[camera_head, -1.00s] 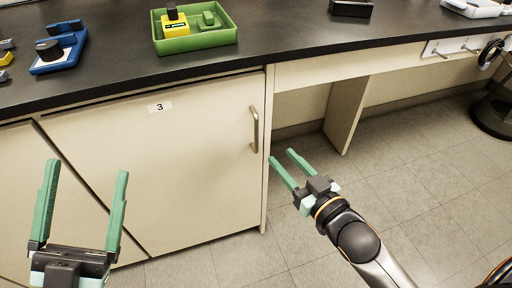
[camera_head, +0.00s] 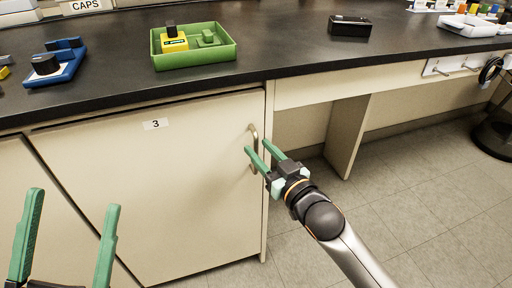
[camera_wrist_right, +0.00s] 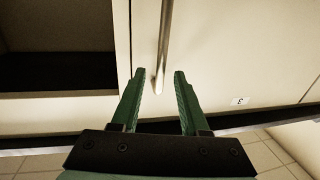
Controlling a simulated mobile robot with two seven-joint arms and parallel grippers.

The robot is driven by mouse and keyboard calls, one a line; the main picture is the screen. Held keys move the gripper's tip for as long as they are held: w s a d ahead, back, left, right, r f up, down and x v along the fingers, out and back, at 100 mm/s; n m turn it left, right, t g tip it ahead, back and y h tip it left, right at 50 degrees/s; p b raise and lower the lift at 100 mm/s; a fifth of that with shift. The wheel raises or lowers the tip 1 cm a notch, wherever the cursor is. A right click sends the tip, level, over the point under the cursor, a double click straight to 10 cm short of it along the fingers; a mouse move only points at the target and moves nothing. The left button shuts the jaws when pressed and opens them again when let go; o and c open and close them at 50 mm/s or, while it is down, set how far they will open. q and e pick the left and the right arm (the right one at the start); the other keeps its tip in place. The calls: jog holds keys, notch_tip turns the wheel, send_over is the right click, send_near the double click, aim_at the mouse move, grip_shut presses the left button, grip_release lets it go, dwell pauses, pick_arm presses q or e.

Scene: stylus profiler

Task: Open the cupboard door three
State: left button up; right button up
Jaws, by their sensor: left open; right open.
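The cupboard door three (camera_head: 150,190) is cream, carries a label "3" (camera_head: 155,124), and is shut under the dark counter. Its metal bar handle (camera_head: 253,133) stands upright near the door's right edge. My right gripper (camera_head: 256,149) is open at the handle's lower part. In the right wrist view the handle (camera_wrist_right: 164,45) runs down to between the tips of the open fingers (camera_wrist_right: 157,76); I cannot tell whether they touch it. The label shows upside down there (camera_wrist_right: 240,101).
A green tray (camera_head: 225,54) with a yellow block, a blue device (camera_head: 62,70) and a black box (camera_head: 349,27) stand on the counter (camera_head: 290,60). Open knee space lies right of the door. The tiled floor (camera_head: 400,215) there is clear.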

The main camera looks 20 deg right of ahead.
jog(key=shift+x, duration=1.25)
grip_shut()
dwell(0.6)
